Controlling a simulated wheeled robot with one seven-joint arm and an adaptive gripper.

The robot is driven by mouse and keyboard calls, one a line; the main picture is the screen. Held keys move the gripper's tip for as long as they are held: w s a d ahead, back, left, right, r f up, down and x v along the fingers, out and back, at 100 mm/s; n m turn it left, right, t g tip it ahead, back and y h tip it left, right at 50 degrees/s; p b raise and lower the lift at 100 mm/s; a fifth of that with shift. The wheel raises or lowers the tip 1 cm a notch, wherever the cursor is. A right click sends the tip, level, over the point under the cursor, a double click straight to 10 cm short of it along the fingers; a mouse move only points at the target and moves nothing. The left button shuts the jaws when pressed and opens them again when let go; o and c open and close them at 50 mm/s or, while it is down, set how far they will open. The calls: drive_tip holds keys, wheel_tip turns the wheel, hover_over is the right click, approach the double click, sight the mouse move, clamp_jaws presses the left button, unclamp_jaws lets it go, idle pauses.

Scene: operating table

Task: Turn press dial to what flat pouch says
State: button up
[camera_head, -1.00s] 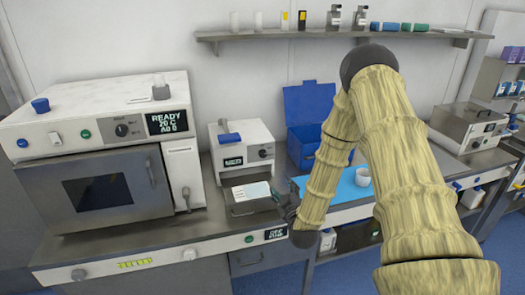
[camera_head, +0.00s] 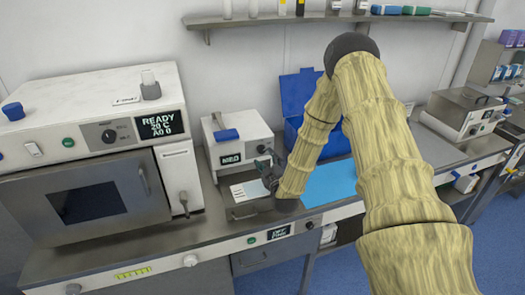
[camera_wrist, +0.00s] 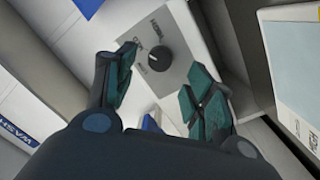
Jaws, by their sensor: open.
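The press (camera_head: 236,143) is a small white box with a blue handle on top and a small display that seems to read MED. A flat white pouch (camera_head: 250,190) with printed lines lies before the press.
A large white oven-like unit (camera_head: 90,130) stands left, its display reading READY. A blue open box (camera_head: 302,90) and a blue mat (camera_head: 330,182) are to the right, partly behind my arm. A wall shelf (camera_head: 330,18) holds bottles. Another device (camera_head: 462,115) stands far right.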

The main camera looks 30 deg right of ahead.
sight(263, 151)
drive_tip(key=p+x, duration=0.1)
drive_tip(key=x, duration=0.3)
drive_tip(key=shift+r+p, duration=0.1)
drive_tip(key=shift+p, duration=0.2)
drive_tip(key=shift+w, duration=0.5)
drive_tip(key=shift+d, duration=0.1)
drive_tip(key=shift+s, duration=0.1)
drive_tip(key=c, duration=1)
